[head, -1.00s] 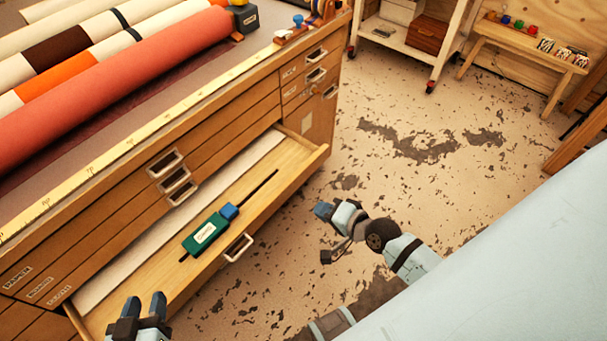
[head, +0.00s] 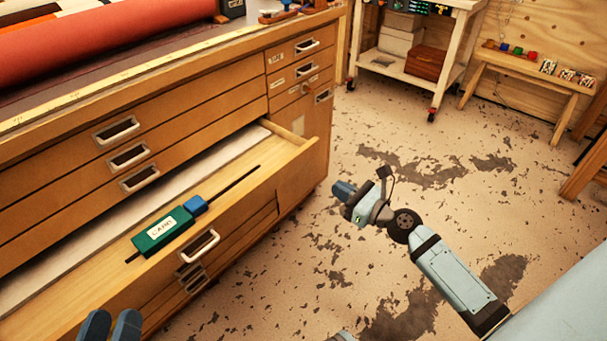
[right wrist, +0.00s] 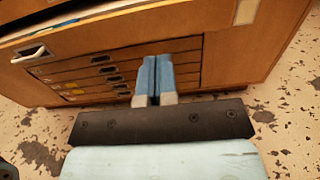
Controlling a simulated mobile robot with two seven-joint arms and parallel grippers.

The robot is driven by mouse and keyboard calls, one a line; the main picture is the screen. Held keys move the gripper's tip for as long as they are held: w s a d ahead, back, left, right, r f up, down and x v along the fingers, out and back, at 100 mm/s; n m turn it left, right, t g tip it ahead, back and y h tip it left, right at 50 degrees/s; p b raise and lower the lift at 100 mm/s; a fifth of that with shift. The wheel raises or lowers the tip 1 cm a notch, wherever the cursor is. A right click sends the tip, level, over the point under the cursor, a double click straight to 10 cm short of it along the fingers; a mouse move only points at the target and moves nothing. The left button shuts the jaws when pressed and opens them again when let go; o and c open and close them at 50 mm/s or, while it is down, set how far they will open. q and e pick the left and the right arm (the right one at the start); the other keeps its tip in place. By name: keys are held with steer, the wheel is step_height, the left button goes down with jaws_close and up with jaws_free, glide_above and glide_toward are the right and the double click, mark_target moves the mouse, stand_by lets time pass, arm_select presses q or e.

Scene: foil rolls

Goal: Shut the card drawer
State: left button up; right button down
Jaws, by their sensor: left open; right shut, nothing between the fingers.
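The card drawer (head: 258,192) stands pulled out of the wooden cabinet. A green holder labelled CARD (head: 161,232) with a blue block and a dark rod lies across its front part. A white handle (head: 199,246) is on the drawer front. My left gripper (head: 110,323) is open at the bottom left, partly cut off, near the drawer's front left part. My right gripper (head: 344,191) is shut and empty over the floor, to the right of the drawer and apart from it. In the right wrist view, its closed fingers (right wrist: 155,78) point at the cabinet front.
Shut drawers with metal handles (head: 115,130) lie above the open one. An orange-red roll (head: 90,45) lies on the cabinet top behind a yellow ruler strip (head: 130,62). A white wheeled cart (head: 455,45) and a wooden bench (head: 530,68) stand at the back. The floor between is clear.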

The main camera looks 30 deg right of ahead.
mark_target(291, 162)
steer(key=b+x, duration=0.1)
steer(key=x, duration=1.1)
steer(key=shift+w+f, duration=0.1)
steer(key=shift+w, duration=0.05)
steer(key=shift+w+a+b, duration=0.2)
steer(key=shift+w+b, duration=0.1)
steer(key=shift+w, duration=0.05)
arm_select(q)
step_height(291, 162, down, 2)
steer(key=shift+w+f+g, duration=0.15)
steer(key=shift+f+g, duration=0.05)
steer(key=shift+g, duration=0.4)
steer(key=shift+r, duration=0.1)
arm_select(e)
steer(key=shift+w, duration=0.15)
steer(key=shift+w+a, duration=0.15)
steer(key=shift+w, duration=0.1)
steer(key=p+x, duration=0.1)
steer(key=x, duration=1.4)
steer(key=shift+w, duration=0.25)
arm_select(q)
steer(key=shift+r+t, duration=0.3)
steer(key=shift+r, duration=0.2)
arm_select(e)
steer(key=shift+w+a, duration=0.15)
steer(key=shift+w, duration=0.1)
steer(key=shift+s, duration=0.1)
